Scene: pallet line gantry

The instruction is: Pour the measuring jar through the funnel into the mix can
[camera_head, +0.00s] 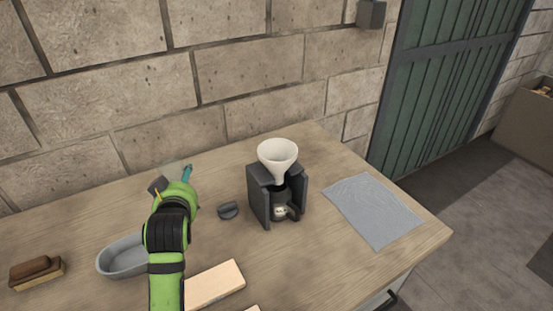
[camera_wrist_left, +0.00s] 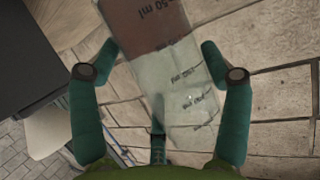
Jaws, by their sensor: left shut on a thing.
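A white funnel (camera_head: 278,157) sits upright in a dark stand (camera_head: 259,199) on the bench. The dark mix can (camera_head: 281,205), with a pale label, stands inside the stand under the funnel. My left gripper (camera_head: 187,173) is to the left of the stand, apart from it. In the left wrist view the clear measuring jar (camera_wrist_left: 175,85), with printed volume marks and reddish-brown contents at one end, lies between the teal fingers, and the gripper is shut on it. My right gripper is out of view.
A grey oval tray (camera_head: 112,268), a brush (camera_head: 38,272) and a pale wooden block (camera_head: 216,286) lie near the front left. A small dark lid-like piece (camera_head: 228,210) is left of the stand. A grey cloth (camera_head: 373,210) lies right of it. A block wall (camera_head: 120,85) rises behind.

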